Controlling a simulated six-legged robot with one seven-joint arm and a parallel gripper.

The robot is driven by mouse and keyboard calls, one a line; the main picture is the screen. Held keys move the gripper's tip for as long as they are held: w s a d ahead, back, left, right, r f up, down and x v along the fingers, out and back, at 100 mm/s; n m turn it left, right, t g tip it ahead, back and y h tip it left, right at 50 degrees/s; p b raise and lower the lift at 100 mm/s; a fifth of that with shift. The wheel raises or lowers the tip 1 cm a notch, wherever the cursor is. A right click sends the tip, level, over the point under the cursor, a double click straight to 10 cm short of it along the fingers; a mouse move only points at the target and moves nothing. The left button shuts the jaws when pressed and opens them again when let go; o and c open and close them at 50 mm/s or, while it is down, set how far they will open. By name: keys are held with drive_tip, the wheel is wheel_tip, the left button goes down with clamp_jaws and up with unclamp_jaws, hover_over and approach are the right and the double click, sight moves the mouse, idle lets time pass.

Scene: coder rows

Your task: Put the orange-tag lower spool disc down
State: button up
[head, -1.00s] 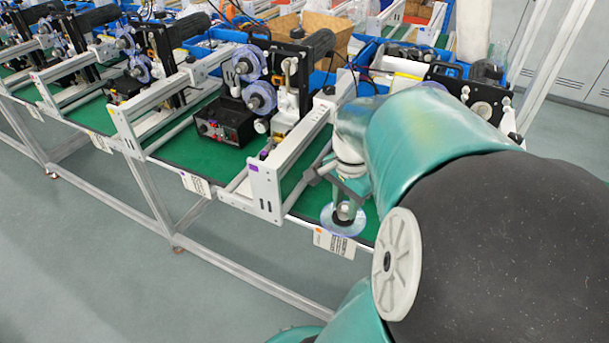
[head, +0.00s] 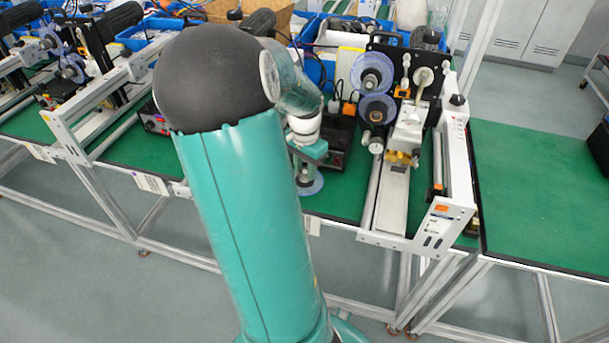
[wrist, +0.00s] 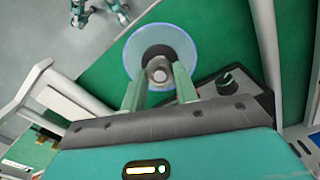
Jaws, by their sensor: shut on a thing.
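A round spool disc (head: 313,187) with a translucent blue rim is at my gripper (head: 308,170), over the green table's front part in the head view. I cannot tell whether the disc touches the green top. An orange tag (head: 441,208) is on the white frame end of the machine to the right. My arm hides part of the bench.
The machine carries an upper spool (head: 372,72) and a lower spool (head: 377,108). A black control box (head: 340,140) stands behind my gripper. A bare green table (head: 530,195) lies to the right. White rails flank the work area.

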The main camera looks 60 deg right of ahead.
sight(305, 176)
drive_tip(key=shift+w+d+f, duration=0.1)
drive_tip(key=shift+d+f, duration=0.3)
drive_tip(key=shift+f, duration=0.05)
drive_tip(key=shift+w+d+f, duration=0.1)
drive_tip(key=shift+d+f, duration=0.05)
drive_tip(key=shift+f, duration=1.55)
drive_tip(key=shift+f, duration=0.1)
drive_tip(key=o, duration=1.1)
wheel_tip(305, 176, up, 12)
drive_tip(key=shift+r, duration=0.15)
